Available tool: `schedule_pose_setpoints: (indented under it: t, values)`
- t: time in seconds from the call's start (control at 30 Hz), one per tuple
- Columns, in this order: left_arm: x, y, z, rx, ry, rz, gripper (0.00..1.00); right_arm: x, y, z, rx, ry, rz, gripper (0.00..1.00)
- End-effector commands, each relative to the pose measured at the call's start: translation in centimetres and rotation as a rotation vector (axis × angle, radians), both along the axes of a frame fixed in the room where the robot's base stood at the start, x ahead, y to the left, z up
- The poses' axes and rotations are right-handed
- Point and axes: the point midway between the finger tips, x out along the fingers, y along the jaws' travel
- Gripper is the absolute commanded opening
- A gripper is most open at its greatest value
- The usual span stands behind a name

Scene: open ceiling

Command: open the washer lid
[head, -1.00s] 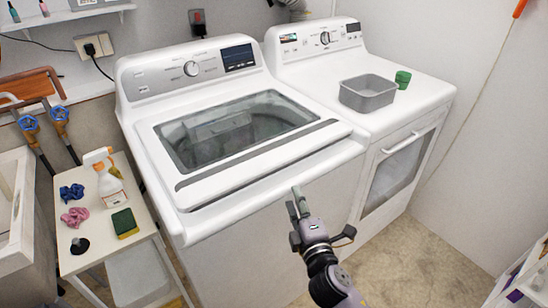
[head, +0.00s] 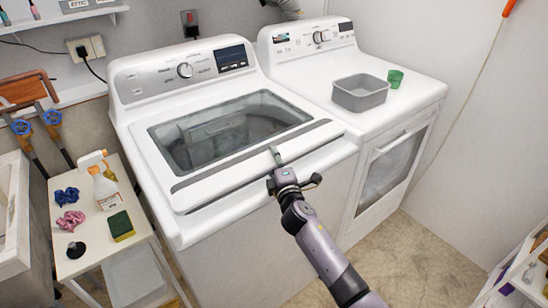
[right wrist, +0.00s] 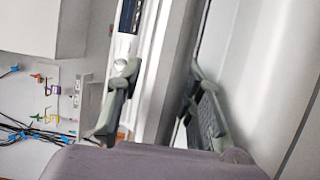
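The white top-load washer (head: 250,225) stands in the middle of the head view. Its lid (head: 205,187) lies down over the tub, with a dark glass window and a grey strip along the front. A dark recess runs under the lid's front edge. My right gripper (head: 276,156) is at the lid's front edge, right of its middle. In the right wrist view its two fingers (right wrist: 160,75) stand apart, with pale and grey machine surfaces showing between them. I cannot tell whether a finger touches the lid. My left gripper is out of view.
A dryer (head: 400,115) adjoins the washer on the right, with a grey bin (head: 360,100) and a green cup (head: 395,78) on top. At left, a small white table (head: 85,262) holds a spray bottle (head: 107,188), sponge (head: 121,226) and scrunchies.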

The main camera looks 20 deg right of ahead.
Motion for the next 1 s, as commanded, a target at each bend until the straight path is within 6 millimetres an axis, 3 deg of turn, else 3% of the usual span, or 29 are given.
schedule_pose_setpoints:
  t: [0.4,0.9,1.0]
  values:
    - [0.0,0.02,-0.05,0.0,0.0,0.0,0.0,0.84,-0.04,0.01,0.001,0.0,0.0,0.34]
    - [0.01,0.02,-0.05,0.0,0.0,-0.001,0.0,0.81,-0.05,-0.03,0.0,0.001,0.0,0.01]
    - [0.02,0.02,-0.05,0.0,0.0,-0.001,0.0,0.81,-0.05,-0.04,0.0,0.001,0.0,0.0]
